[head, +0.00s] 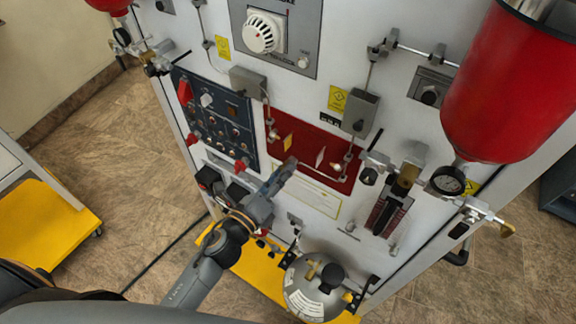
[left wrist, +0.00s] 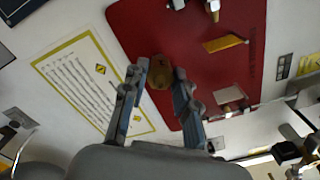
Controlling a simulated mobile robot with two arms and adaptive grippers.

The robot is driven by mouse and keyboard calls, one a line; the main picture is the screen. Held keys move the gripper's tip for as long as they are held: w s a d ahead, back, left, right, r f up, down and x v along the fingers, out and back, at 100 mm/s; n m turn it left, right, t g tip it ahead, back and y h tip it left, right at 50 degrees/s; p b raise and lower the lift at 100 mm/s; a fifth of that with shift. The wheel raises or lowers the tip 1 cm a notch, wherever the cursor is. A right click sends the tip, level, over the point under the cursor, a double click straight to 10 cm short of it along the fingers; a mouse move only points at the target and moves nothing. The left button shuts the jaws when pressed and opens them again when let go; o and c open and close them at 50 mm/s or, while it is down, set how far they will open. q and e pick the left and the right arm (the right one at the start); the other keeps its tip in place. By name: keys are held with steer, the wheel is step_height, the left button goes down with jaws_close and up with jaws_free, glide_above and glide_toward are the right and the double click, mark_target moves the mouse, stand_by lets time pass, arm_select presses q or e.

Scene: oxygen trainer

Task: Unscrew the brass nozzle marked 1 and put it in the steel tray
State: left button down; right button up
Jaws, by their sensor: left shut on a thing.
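My left gripper (head: 288,166) reaches up to the lower left edge of the red plate on the trainer's front. In the left wrist view its two fingers (left wrist: 160,78) are closed around a brass nozzle (left wrist: 159,92), one finger on each side. The nozzle shows in front of the red plate's edge; a mark on it is too small to read. Whether it is still joined to the panel cannot be told. In the head view the gripper hides the nozzle. I cannot make out the steel tray in either view. My right gripper is not in view.
The red plate (head: 315,140) carries fittings and a yellow tag (left wrist: 222,43). A dark switch panel (head: 215,125) is to its left, a big red cylinder (head: 508,85) at right. A round steel vessel (head: 312,292) stands below. Open floor (head: 120,170) lies left.

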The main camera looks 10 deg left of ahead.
arm_select(q)
steer(key=shift+b+v, duration=0.45)
steer(key=shift+v, duration=1.6)
